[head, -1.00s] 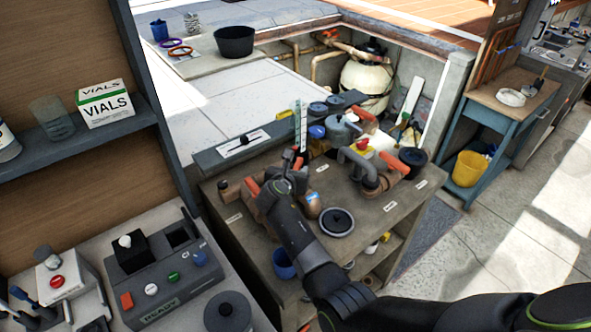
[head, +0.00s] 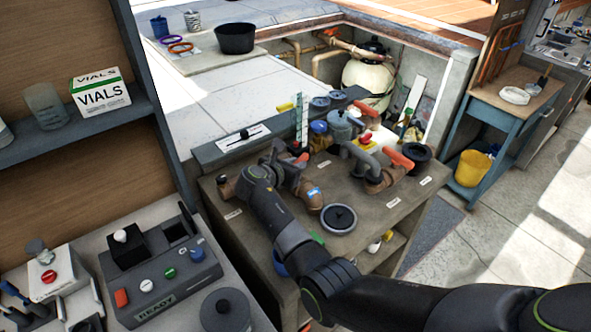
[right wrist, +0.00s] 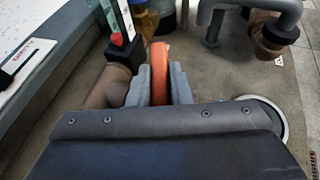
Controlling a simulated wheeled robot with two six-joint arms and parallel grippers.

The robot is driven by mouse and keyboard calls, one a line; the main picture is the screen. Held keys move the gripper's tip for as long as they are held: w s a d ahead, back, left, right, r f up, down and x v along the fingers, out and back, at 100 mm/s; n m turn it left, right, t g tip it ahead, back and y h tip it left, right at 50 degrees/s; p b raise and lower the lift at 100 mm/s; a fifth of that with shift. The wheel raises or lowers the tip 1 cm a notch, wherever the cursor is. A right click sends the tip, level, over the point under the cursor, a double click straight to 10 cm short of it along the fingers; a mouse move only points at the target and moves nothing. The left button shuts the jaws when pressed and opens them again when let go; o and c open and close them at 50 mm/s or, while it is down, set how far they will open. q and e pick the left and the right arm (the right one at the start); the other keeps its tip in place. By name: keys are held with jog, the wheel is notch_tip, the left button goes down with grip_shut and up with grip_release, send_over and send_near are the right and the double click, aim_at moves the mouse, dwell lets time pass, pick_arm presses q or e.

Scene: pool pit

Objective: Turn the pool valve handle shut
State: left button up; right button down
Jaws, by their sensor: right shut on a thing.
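The valve's orange handle (right wrist: 160,65) lies between the two grey fingers of my right gripper (right wrist: 158,82) in the right wrist view. The fingers are shut on it. In the head view, my right gripper (head: 291,172) is over the brown valve pipe (head: 311,199), and only a small orange part of the handle (head: 302,158) shows past it. My wrist and forearm hide most of the handle and the middle of the pipe. The brown pipe (right wrist: 108,88) also shows left of the fingers in the right wrist view. My left gripper is not in view.
A second valve with an orange handle (head: 393,157) and grey curved pipe (head: 361,160) stands to the right on the bench. A round dark lid (head: 340,218) lies near my arm. A ruler-like strip (head: 302,124) stands behind the gripper. The bench's right front is clear.

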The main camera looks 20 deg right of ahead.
jog(key=m+g+b, duration=0.1)
jog(key=m+g+h+b, duration=0.1)
jog(key=shift+w+f+h+b, duration=0.15)
jog(key=shift+f+h+b, duration=0.1)
jog(key=shift+h+b, duration=0.1)
jog(key=shift+r+m+g+h+b, duration=0.2)
jog(key=shift+m+g+h+b, duration=0.25)
jog(key=shift+m+g+b, duration=0.8)
jog(key=c, duration=1.3)
grip_release()
notch_tip(320, 180, up, 10)
jog(key=shift+r+b, duration=0.1)
jog(key=shift+b, duration=0.45)
